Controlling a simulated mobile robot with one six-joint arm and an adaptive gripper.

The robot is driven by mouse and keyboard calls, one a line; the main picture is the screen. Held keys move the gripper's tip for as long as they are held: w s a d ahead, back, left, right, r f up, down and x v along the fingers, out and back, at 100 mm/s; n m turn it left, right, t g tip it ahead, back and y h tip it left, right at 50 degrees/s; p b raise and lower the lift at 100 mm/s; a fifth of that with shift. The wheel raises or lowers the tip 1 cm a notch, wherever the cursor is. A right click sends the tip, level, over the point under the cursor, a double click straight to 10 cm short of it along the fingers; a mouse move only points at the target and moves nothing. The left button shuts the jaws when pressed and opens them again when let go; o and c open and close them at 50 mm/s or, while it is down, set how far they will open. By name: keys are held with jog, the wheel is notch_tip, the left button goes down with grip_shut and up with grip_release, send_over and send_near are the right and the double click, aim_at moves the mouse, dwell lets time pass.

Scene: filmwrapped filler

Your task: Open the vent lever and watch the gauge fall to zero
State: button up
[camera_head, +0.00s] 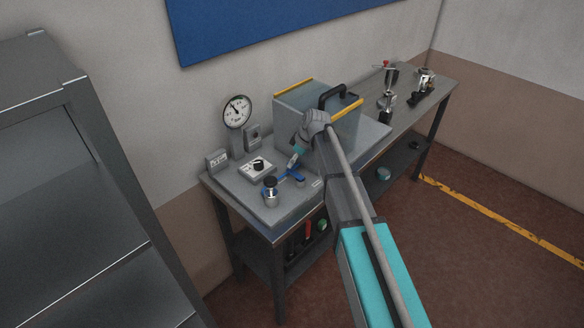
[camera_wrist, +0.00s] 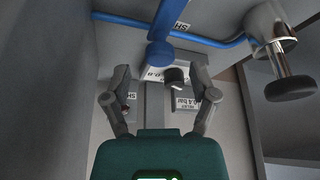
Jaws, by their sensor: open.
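The vent lever (camera_head: 296,174) is a blue handle low on the front plate of the bench rig, beside a metal valve with a black knob (camera_head: 270,190). In the wrist view the blue lever (camera_wrist: 166,30) hangs toward the space between my fingertips, its round end near them; I cannot tell if they touch. My gripper (camera_head: 293,160) is open, with both fingers (camera_wrist: 158,70) apart and nothing clearly held. The round white gauge (camera_head: 236,110) stands behind the rig, its dark needle pointing up and left; its numbers are too small to read.
A white box with a black dial (camera_head: 257,166) sits left of the lever. Metal fittings (camera_head: 388,103) stand at the bench's far right. A grey cabinet (camera_head: 70,200) fills the left.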

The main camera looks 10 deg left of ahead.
jog(key=shift+b+x, duration=0.75)
jog(key=shift+x, duration=0.35)
grip_shut()
